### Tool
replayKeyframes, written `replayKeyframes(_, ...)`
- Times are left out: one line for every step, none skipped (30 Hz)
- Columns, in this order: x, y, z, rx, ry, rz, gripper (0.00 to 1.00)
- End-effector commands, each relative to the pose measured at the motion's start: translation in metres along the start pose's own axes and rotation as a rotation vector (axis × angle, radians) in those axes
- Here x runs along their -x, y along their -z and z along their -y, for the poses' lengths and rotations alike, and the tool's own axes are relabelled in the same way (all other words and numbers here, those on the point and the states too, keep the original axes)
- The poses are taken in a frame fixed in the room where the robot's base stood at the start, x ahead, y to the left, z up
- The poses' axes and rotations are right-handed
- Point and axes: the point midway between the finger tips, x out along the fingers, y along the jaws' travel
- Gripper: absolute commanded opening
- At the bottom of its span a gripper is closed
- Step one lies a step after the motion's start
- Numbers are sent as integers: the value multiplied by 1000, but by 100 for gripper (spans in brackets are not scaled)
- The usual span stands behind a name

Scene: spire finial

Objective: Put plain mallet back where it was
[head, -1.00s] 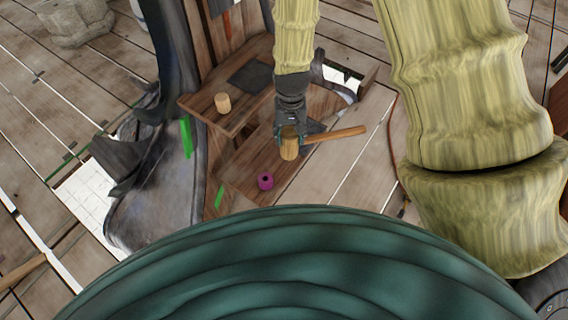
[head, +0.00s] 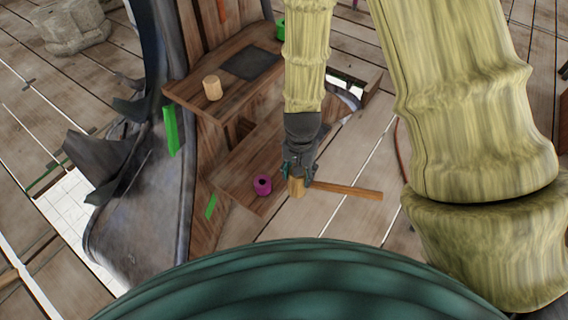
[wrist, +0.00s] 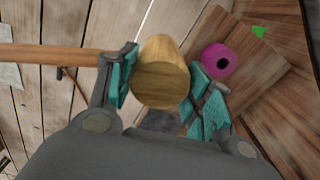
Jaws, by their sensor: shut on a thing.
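The plain mallet has a pale wooden barrel head (head: 297,187) and a brown handle (head: 350,190) that points right in the head view. My gripper (head: 299,171) is shut on the mallet's head and holds it beside the right edge of the lower wooden shelf (head: 245,150). In the wrist view the mallet head (wrist: 160,75) sits between the teal finger pads, and its handle (wrist: 45,55) runs off to the left. Whether the mallet touches anything below cannot be told.
A magenta ring-shaped piece (head: 262,185) stands on the lower shelf, close left of the mallet. A wooden cylinder (head: 212,88) and a dark flat patch (head: 250,62) are on the upper shelf. A green object (head: 280,30) is behind. Plank floor (head: 355,155) is open to the right.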

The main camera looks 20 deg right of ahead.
Motion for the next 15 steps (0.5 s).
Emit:
replayKeyframes(-2, 2, 1, -4, 1, -1, 0)
replayKeyframes(-2, 3, 2, -5, 1, -2, 0)
replayKeyframes(-2, 7, 5, -6, 1, -3, 0)
replayKeyframes(-2, 10, 7, -6, 2, -4, 0)
replayKeyframes(-2, 13, 10, -6, 1, -4, 0)
replayKeyframes(-3, 19, 14, -6, 2, -4, 0)
replayKeyframes(-3, 24, 18, -6, 2, -5, 0)
replayKeyframes(-4, 28, 22, -5, 2, -5, 0)
replayKeyframes(-5, 34, 26, -5, 2, -4, 0)
replayKeyframes(-5, 39, 30, -5, 2, -4, 0)
replayKeyframes(-6, 43, 34, -5, 2, -4, 0)
replayKeyframes(-7, 49, 38, -5, 1, -3, 0)
replayKeyframes(-7, 54, 42, -6, 2, -4, 0)
replayKeyframes(-8, 58, 45, -6, 1, -3, 0)
replayKeyframes(-8, 65, 50, -6, 2, -4, 0)
